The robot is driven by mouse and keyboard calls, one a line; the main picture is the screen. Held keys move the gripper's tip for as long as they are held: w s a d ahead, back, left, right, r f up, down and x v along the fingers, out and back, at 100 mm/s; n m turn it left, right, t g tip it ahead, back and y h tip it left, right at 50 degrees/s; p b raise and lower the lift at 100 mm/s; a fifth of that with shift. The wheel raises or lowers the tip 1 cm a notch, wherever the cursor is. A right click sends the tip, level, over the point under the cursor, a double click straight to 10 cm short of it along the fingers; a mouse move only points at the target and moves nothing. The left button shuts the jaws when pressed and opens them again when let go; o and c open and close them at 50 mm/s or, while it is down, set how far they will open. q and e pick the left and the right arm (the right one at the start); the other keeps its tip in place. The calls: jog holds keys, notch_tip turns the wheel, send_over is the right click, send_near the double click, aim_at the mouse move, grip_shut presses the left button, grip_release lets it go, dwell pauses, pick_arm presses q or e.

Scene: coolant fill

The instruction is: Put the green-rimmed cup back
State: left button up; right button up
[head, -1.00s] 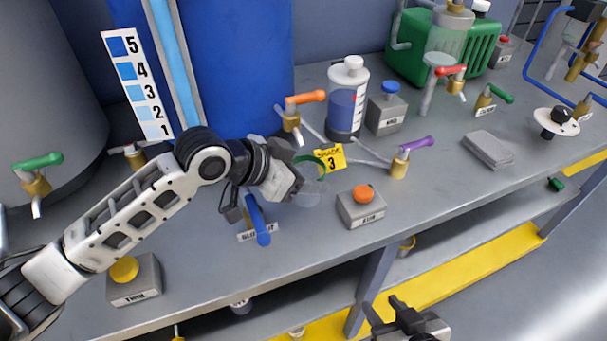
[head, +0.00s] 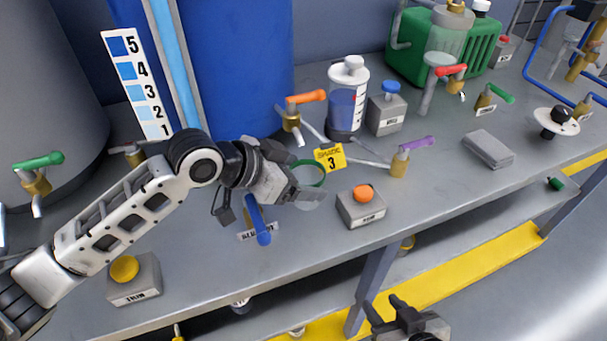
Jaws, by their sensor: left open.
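The green-rimmed cup (head: 322,172) is clear and stands on the grey bench, just left of the yellow tag marked 3 (head: 329,158). Part of its rim and side is hidden by my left gripper. My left gripper (head: 303,181) is open at the cup's left side, with one finger across the front of the cup. I cannot tell whether the fingers touch it. My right gripper (head: 386,306) is low at the bottom edge of the head view, away from the bench top, its fingers apart and empty.
A grey box with an orange button (head: 363,206) stands right of the cup. A blue lever (head: 260,228) is below the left gripper.

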pick_arm(q)
jog(key=v, duration=1)
jog(key=shift+s+a+r, duration=0.2)
